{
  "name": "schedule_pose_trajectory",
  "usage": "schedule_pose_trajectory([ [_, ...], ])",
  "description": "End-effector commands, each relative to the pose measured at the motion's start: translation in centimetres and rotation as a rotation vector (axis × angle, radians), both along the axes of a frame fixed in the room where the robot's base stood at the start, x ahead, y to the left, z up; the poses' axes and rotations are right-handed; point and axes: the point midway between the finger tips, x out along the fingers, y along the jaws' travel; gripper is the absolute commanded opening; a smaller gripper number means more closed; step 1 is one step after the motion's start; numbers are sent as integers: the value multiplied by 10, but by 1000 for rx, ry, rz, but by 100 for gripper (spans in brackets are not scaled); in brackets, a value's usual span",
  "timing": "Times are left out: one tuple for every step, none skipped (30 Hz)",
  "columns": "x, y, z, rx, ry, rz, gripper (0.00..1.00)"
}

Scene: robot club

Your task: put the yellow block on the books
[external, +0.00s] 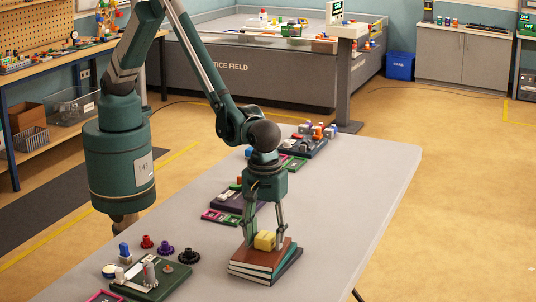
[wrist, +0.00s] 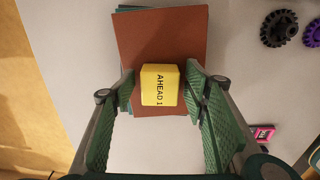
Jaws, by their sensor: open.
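The yellow block (external: 264,241) rests on top of the stack of books (external: 259,258) on the grey table. In the wrist view the yellow block (wrist: 160,85), marked "AHEAD 1", lies on the brown cover (wrist: 162,38) of the top book. My gripper (external: 264,240) is over the books, pointing down. In the wrist view its two green fingers (wrist: 161,95) stand on either side of the block. They are spread, with a gap on the left; on the right the finger is close to the block, and I cannot tell if it touches.
A green board with parts (external: 152,277) lies to the left of the books. A black wheel (external: 189,256), a purple wheel and a red wheel stand near it. More kits (external: 234,201) lie farther back. The table right of the books is clear.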

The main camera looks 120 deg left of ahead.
Motion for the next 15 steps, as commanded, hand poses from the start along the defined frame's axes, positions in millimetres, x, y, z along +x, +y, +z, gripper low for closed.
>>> schedule_pose_trajectory([
  [0,0,1,0,0,0,45],
  [0,0,1,0,0,0,45],
  [0,0,2,0,0,0,45],
  [0,0,3,0,0,0,45],
  [0,0,4,0,0,0,45],
  [0,0,6,0,0,0,45],
  [0,0,8,0,0,0,45],
  [0,0,11,0,0,0,45],
  [0,0,15,0,0,0,45],
  [0,0,18,0,0,0,45],
  [0,0,22,0,0,0,45],
  [0,0,27,0,0,0,45],
  [0,0,31,0,0,0,45],
  [0,0,35,0,0,0,45],
  [0,0,42,0,0,0,45],
])
